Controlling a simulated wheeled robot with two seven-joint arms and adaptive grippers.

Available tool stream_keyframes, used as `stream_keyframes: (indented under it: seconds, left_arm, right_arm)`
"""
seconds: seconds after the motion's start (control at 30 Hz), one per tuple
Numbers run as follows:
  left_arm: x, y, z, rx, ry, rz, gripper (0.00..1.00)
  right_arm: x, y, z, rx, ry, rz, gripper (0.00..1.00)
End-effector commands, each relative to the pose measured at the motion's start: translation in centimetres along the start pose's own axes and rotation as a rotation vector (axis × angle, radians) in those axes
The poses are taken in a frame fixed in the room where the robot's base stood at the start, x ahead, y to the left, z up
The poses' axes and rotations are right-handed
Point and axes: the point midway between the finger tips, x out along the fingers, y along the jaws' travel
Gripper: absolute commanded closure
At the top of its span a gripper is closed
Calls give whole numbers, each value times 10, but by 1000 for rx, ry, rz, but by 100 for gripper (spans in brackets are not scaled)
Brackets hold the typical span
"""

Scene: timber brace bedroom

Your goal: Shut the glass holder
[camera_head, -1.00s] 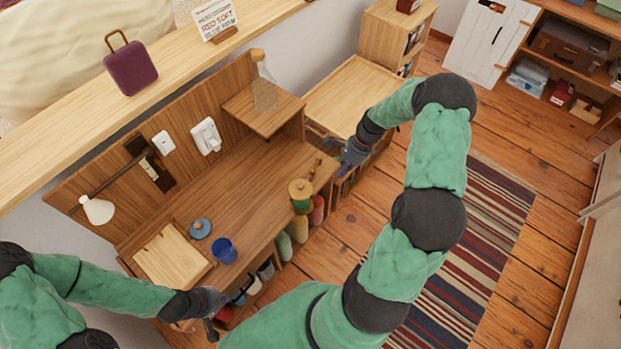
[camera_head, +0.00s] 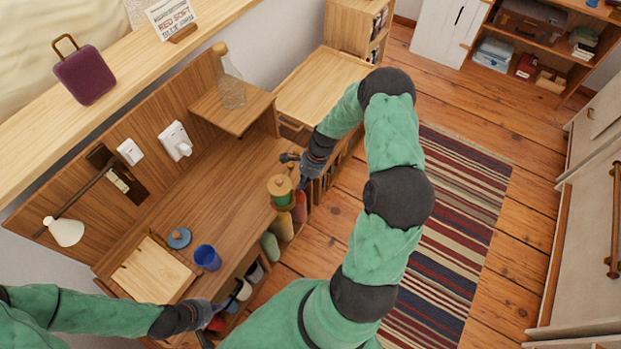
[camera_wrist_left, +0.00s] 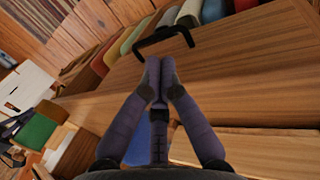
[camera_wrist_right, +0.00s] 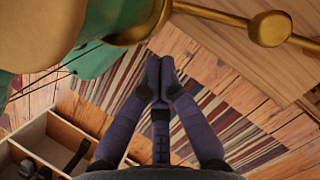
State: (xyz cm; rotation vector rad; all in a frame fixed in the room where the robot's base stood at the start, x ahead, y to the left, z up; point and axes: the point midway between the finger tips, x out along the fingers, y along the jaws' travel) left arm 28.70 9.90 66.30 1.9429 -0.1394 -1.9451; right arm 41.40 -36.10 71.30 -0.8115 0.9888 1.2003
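I cannot tell for certain which part is the glass holder. A black U-shaped handle (camera_wrist_left: 166,38) sits on a wooden front in the left wrist view, just ahead of my left gripper (camera_wrist_left: 158,68). Its fingertips are together; contact with the handle is unclear. In the head view this gripper (camera_head: 212,318) is low at the desk's front edge. My right gripper (camera_wrist_right: 159,72) also has its fingertips together, with nothing seen between them. A brass rod with a knob (camera_wrist_right: 270,28) lies just beyond it. In the head view the right gripper (camera_head: 300,180) is beside a green-and-gold jar (camera_head: 282,190).
A blue cup (camera_head: 207,258), a blue lid (camera_head: 179,238) and a pale board (camera_head: 150,272) are on the desk (camera_head: 215,205). A glass bottle (camera_head: 231,90) stands on a small raised shelf (camera_head: 250,113). Floor and a striped rug (camera_head: 450,230) lie to the right.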

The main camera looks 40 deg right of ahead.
Motion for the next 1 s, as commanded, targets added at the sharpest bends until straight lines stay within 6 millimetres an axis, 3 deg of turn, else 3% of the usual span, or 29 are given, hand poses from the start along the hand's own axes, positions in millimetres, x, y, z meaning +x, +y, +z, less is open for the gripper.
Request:
stream_keyframes:
  seconds: [1.0]
  left_arm:
    - [-3, 1, 0, 0, 0, 0, 100]
  right_arm:
    - [6, -5, 16, 49, 0, -21, 100]
